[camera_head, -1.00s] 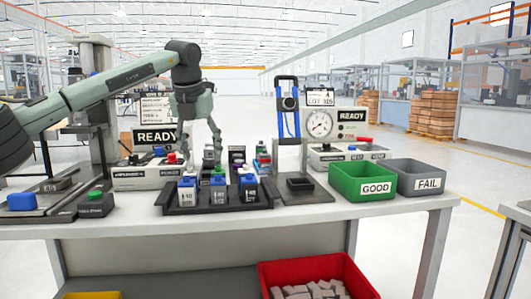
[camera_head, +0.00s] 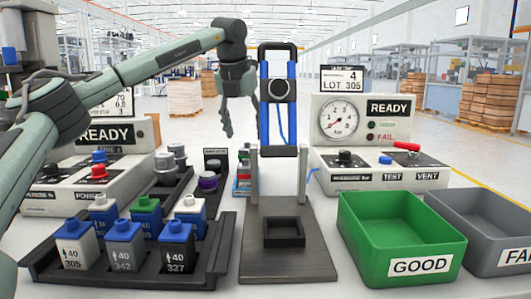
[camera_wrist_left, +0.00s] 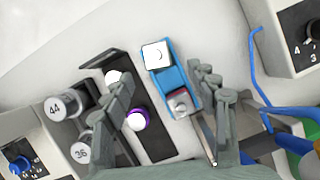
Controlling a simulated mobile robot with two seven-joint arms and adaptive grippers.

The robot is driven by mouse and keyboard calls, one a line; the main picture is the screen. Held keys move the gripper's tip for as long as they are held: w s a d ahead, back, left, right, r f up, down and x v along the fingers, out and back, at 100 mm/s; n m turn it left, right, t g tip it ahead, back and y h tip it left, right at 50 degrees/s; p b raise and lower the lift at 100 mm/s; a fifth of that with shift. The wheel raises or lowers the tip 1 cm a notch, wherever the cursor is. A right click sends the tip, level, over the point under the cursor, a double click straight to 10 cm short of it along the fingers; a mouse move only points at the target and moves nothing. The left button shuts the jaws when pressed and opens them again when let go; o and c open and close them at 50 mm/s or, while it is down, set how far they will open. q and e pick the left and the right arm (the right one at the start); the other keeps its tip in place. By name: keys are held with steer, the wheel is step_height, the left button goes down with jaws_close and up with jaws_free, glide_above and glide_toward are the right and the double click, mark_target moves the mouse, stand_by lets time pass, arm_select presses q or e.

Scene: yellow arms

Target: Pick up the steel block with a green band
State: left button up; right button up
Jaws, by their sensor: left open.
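A block with a green band (camera_head: 146,205) stands in the back row of a dark tray (camera_head: 215,265) at the left of the bench in the head view. Its lower part is hidden behind a blue-topped block marked 342 (camera_head: 124,245), so I cannot tell whether it is steel. My left gripper (camera_head: 240,118) is open and empty, in the air well above and behind the tray. My right gripper is not in view.
A press stand (camera_head: 279,100) with an empty dark socket (camera_head: 284,245) is in the middle. A green GOOD bin (camera_head: 365,235) and a grey FAIL bin (camera_head: 480,215) stand right. Metal cylinders (camera_head: 165,165) and a gauge box (camera_head: 345,120) are further back.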

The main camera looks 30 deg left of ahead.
mark_target(246, 143)
arm_select(q)
steer(key=shift+w, duration=0.3)
steer(key=shift+w+f, duration=0.1)
steer(key=shift+w, duration=0.05)
steer(key=x, duration=0.7)
steer(key=shift+a+f, duration=0.1)
steer(key=shift+a, duration=0.3)
jaws_close()
